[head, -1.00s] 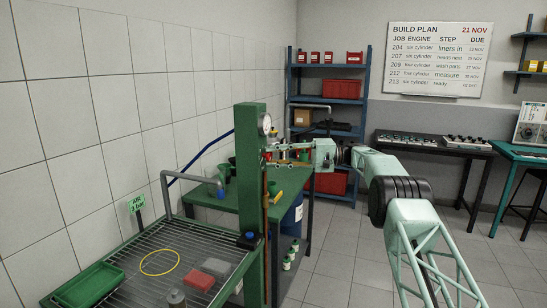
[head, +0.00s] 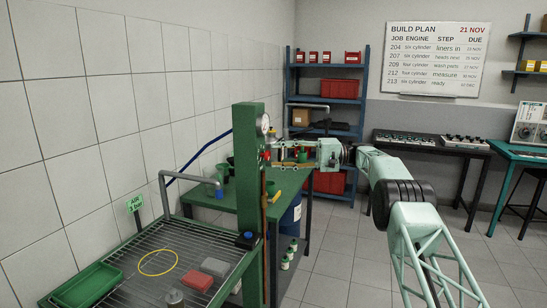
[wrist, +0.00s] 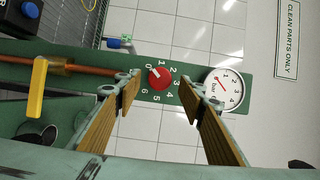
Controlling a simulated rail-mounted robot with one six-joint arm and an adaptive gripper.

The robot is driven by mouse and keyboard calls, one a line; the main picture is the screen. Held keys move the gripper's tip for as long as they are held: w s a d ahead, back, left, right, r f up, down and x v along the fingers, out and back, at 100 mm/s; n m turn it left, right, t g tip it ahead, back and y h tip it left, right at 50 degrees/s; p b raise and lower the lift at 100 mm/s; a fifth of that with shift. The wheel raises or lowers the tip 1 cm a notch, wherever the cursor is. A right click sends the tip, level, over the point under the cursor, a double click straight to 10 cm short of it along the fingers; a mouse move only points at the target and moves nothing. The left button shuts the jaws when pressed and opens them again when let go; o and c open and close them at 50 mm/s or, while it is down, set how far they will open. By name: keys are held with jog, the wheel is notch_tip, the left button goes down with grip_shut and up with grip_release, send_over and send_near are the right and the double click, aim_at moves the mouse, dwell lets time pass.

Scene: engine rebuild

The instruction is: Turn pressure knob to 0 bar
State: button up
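The red pressure knob (wrist: 159,78) sits on a green post (wrist: 70,72), with a dial numbered from 0 to 6 around it. In the wrist view its white pointer mark faces up and left, close to the 0. A round pressure gauge (wrist: 222,87) marked bar is to the right of the knob; it also shows in the head view (head: 263,124). My gripper (wrist: 160,92) is open, its two wood-coloured fingers standing on either side of the knob with visible gaps. In the head view my gripper (head: 272,156) is at the post, below the gauge.
A wire-rack bench (head: 140,265) holds a green tray (head: 88,285), a yellow ring and several small parts. A green table (head: 285,187) stands behind the post.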

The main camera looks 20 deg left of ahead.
jog(key=v, duration=0.4)
jog(key=shift+w+d, duration=0.15)
jog(key=shift+d, duration=0.2)
jog(key=shift+r, duration=0.1)
